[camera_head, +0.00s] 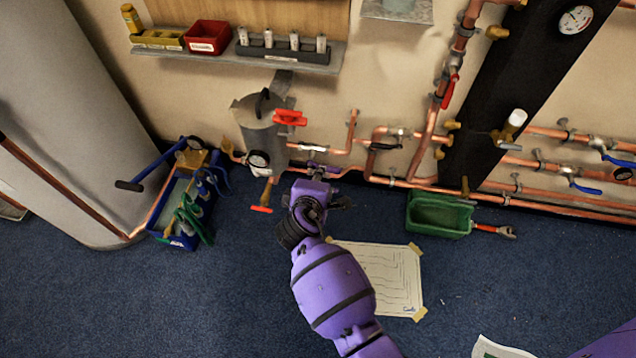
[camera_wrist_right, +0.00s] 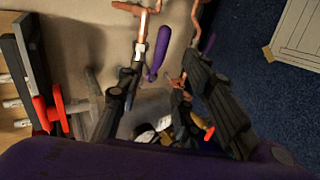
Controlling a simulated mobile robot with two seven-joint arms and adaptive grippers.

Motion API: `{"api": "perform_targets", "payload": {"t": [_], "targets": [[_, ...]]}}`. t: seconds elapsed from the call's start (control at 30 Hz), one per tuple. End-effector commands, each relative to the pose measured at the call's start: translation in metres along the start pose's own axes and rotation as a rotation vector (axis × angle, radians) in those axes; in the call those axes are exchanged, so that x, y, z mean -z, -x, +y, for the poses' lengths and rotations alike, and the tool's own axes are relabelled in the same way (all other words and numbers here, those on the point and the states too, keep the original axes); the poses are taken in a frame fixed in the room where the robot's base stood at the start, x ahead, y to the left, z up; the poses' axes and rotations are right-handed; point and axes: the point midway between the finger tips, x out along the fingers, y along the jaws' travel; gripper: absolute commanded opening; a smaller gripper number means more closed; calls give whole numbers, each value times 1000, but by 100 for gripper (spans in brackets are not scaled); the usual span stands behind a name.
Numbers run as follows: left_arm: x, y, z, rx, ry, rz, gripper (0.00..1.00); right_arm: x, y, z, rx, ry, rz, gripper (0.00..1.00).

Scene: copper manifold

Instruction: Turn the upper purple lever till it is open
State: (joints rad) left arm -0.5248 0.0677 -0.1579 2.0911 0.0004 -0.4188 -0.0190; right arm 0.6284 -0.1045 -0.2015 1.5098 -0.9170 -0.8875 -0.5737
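A purple lever (camera_wrist_right: 160,52) shows in the right wrist view, by a silver valve body on a copper pipe. My right gripper (camera_head: 316,188) is close in front of the pipes. In the wrist view its dark fingers (camera_wrist_right: 163,80) are spread, with the lever between and beyond their tips; no contact is visible. My left gripper is out of view.
A red handle (camera_head: 290,117) and a pressure gauge (camera_head: 258,160) are left of the lever. A blue tool crate (camera_head: 178,240) and green tray (camera_head: 438,216) stand on the floor. A shelf (camera_head: 235,55) is above. A taped paper sheet (camera_head: 385,275) lies on carpet.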

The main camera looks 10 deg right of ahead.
Motion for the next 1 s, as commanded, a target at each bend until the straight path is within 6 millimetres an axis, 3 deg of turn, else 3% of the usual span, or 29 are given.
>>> {"api": "perform_targets", "payload": {"t": [0.23,0.83,1.0], "targets": [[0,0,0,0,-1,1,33,0,23,0,1,1,0,33],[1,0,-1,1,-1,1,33,0,24,0,-1,-9,1,33],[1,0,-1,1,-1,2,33,24,29,13,-4,-203,111,33]]}}
